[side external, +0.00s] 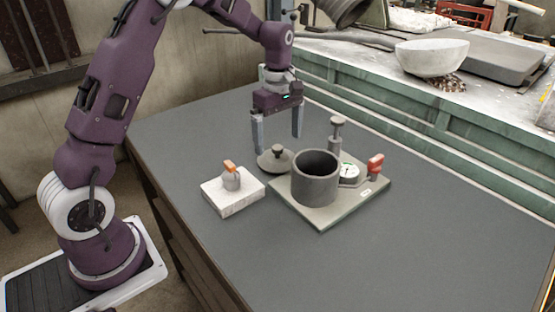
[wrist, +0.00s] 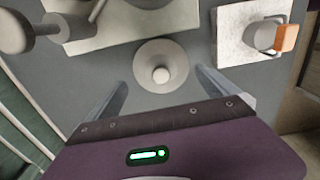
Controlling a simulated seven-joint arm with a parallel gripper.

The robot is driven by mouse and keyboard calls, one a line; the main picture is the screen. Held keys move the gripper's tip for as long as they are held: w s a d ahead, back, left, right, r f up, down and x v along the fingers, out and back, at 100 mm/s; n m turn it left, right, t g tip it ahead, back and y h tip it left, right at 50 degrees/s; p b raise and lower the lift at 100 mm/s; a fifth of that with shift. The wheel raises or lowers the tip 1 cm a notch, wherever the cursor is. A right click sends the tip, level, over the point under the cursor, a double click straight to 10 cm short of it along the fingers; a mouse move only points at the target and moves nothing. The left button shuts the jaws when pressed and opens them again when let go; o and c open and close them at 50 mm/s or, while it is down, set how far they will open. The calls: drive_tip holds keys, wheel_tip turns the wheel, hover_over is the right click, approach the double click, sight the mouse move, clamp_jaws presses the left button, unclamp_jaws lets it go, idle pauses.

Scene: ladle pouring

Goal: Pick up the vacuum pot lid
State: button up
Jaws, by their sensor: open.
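The vacuum pot lid (side external: 275,158) is a grey disc with a dark round knob. It lies on the dark table, left of the open pot. In the wrist view the lid (wrist: 161,66) sits just ahead of the fingers, its knob near the middle of the picture. My gripper (side external: 278,146) is open and empty, pointing down, with its fingers wide apart near the lid. In the wrist view my gripper (wrist: 158,88) shows a finger to either side of the lid's near part. The grey pot (side external: 315,180) stands open on a square base plate (side external: 322,217).
On the base plate are a pump-like post (side external: 336,134), a gauge (side external: 350,172) and a red-handled part (side external: 375,164). A white block (side external: 233,197) with an orange-tipped piece stands left of the plate. The front of the table (side external: 330,270) is clear. A cluttered bench with a bowl (side external: 432,57) is behind.

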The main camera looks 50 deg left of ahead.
sight(277, 147)
wheel_tip(277, 147, down, 4)
drive_tip(key=shift+f, duration=0.1)
drive_tip(key=shift+s, duration=0.1)
drive_tip(key=c, duration=1.3)
drive_tip(key=shift+s, duration=0.1)
clamp_jaws()
